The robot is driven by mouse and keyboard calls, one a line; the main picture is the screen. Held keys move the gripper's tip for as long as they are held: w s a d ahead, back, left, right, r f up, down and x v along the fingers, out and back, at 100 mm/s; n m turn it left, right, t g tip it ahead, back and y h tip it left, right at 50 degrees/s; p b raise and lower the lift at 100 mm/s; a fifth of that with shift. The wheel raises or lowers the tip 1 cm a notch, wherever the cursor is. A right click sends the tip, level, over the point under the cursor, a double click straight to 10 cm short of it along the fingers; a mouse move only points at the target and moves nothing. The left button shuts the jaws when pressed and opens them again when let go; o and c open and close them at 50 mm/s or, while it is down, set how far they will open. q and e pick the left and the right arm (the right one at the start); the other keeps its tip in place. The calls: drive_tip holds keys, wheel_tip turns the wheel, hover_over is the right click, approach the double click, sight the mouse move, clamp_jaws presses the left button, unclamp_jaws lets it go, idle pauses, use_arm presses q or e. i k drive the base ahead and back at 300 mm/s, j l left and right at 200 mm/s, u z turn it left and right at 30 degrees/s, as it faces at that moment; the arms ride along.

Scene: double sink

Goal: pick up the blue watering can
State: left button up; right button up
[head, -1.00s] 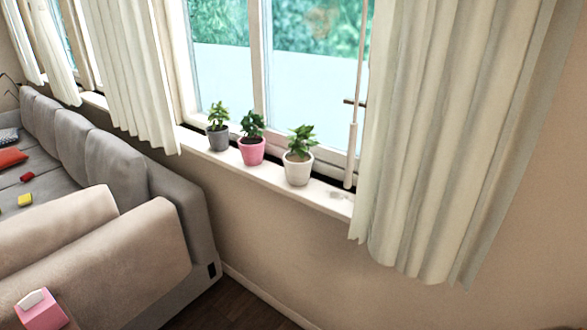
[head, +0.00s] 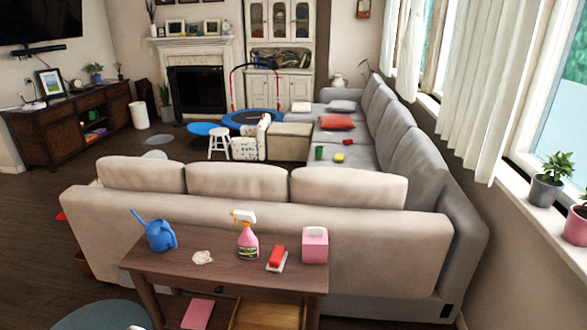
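The blue watering can (head: 161,236) stands on the left end of a brown wooden console table (head: 222,277) in the head view. Its long spout points up and to the left. The table stands behind the back of the sofa. Nothing touches the can. Neither of my grippers is in view.
On the same table are a crumpled cream cloth (head: 202,257), a spray bottle (head: 247,238), a red-and-white brush (head: 277,257) and a pink tissue box (head: 314,245). The sofa (head: 250,230) blocks the far side. A round teal seat (head: 102,316) is near the table's left leg. Dark floor is open at left.

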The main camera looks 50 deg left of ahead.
sight(160, 237)
drive_tip(key=u, duration=2.45)
drive_tip(key=i+j, duration=0.7)
drive_tip(key=j, duration=0.15)
drive_tip(key=l+z, duration=0.05)
